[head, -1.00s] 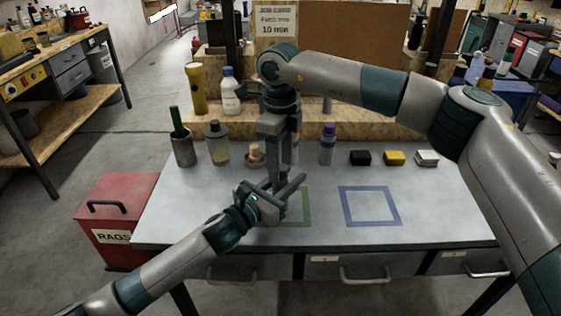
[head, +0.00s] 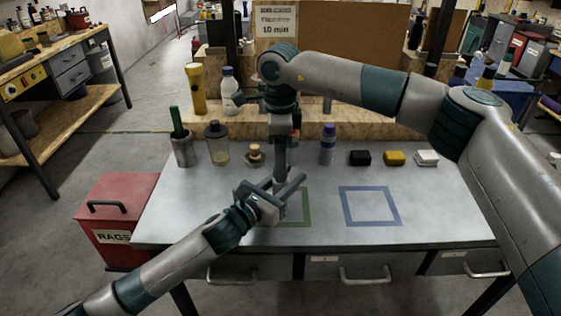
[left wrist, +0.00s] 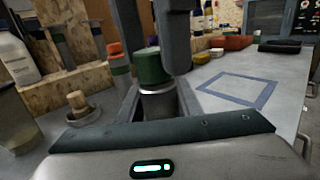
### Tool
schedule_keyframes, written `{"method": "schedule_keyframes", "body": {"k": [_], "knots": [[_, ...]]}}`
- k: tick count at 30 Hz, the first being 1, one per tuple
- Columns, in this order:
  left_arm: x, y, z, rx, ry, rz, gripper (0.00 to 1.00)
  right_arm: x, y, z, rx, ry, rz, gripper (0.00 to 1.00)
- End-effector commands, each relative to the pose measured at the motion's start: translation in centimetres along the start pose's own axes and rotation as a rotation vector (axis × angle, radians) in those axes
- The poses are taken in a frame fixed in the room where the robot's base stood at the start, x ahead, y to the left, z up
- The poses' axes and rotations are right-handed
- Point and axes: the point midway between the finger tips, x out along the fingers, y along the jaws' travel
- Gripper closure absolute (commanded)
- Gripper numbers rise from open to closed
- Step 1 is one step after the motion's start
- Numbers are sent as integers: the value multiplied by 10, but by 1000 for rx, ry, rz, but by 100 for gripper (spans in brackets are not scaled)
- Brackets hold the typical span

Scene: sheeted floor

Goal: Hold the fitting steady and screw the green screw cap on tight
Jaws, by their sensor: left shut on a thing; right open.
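In the left wrist view the green screw cap (left wrist: 150,67) sits on top of the metal fitting (left wrist: 158,98), with a pale ring showing just below the cap. My left gripper (head: 284,188) is shut on the fitting, low over the table by the green outline. My right gripper (head: 281,176) comes down from above and is open, its fingers on either side of the cap in the left wrist view (left wrist: 152,58). Whether a finger touches the cap I cannot tell. In the head view the grippers mostly hide the cap and fitting.
A green square outline (head: 307,222) and a blue one (head: 399,221) mark the grey table (head: 440,215). Behind stand a cup (head: 183,153), a jar (head: 218,156), a wooden-knobbed item (head: 255,160), a purple-capped bottle (head: 327,152) and small blocks (head: 394,158). The right front is clear.

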Motion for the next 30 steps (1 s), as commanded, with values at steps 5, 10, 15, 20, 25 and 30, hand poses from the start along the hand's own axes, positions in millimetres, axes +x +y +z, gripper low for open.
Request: {"method": "schedule_keyframes", "body": {"k": [5,10,15,20,25,30], "knots": [[0,0,0,0,0,0,97,0,0,0,-187,-1,0,57],[0,0,0,0,0,0,97,0,0,0,-368,-2,0,57],[0,0,0,0,0,0,97,0,0,0,-548,-3,0,57],[0,0,0,0,0,0,97,0,0,0,-718,-4,0,57],[0,0,0,0,0,0,97,0,0,0,-898,-5,0,57],[0,0,0,0,0,0,97,0,0,0,-1078,-6,0,57]]}}
